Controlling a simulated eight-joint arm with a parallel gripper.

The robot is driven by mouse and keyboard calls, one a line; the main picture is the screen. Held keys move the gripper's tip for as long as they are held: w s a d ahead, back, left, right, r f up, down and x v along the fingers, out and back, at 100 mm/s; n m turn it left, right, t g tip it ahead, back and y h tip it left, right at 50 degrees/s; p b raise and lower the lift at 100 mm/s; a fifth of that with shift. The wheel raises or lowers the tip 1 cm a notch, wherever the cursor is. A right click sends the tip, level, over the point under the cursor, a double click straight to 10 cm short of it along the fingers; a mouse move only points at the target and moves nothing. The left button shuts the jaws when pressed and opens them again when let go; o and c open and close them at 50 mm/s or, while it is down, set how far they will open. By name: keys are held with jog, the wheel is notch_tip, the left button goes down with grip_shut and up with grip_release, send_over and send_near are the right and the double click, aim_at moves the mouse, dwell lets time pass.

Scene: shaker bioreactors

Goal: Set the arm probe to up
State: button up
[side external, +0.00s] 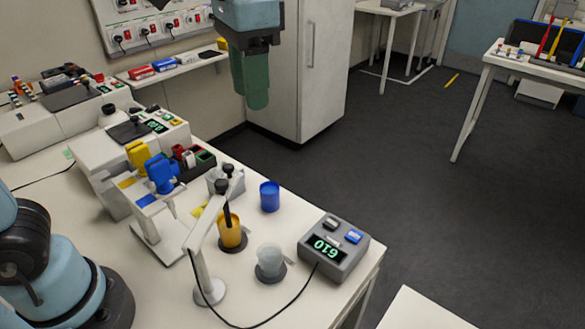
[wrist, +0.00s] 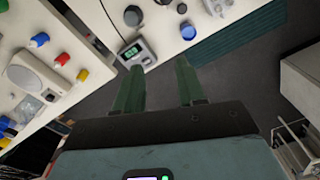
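The arm probe is a white swing arm (side external: 212,212) on a post with a round white base (side external: 209,291). Black knobs and a dark probe (side external: 227,207) are at its far end. The probe hangs down, and its lower end appears to be inside the orange beaker (side external: 232,235). A grey meter (side external: 333,247) with lit green digits is cabled to the stand; a grey meter also shows in the wrist view (wrist: 137,52). My gripper (side external: 257,105) hangs high beyond the bench, well away from the probe. In the wrist view its green fingers (wrist: 158,63) are apart with nothing between them.
A clear beaker (side external: 269,261) and a blue cup (side external: 269,196) stand near the probe. A rack with blue and yellow pipette-like tools (side external: 160,172) is to its left. White bench devices (side external: 130,145) line the wall. A white cabinet (side external: 318,70) stands behind my gripper.

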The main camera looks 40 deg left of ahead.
aim_at(221, 182)
jog(key=shift+o, duration=0.7)
jog(key=s+a+f+n, duration=0.3)
jog(key=a+n, duration=0.1)
jog(key=shift+s+n, duration=0.35)
jog(key=shift+n, duration=0.45)
jog(key=f, duration=1.2)
jog(key=shift+s+a+f, duration=0.2)
jog(key=shift+a+f, duration=0.05)
jog(key=shift+f, duration=0.05)
grip_shut()
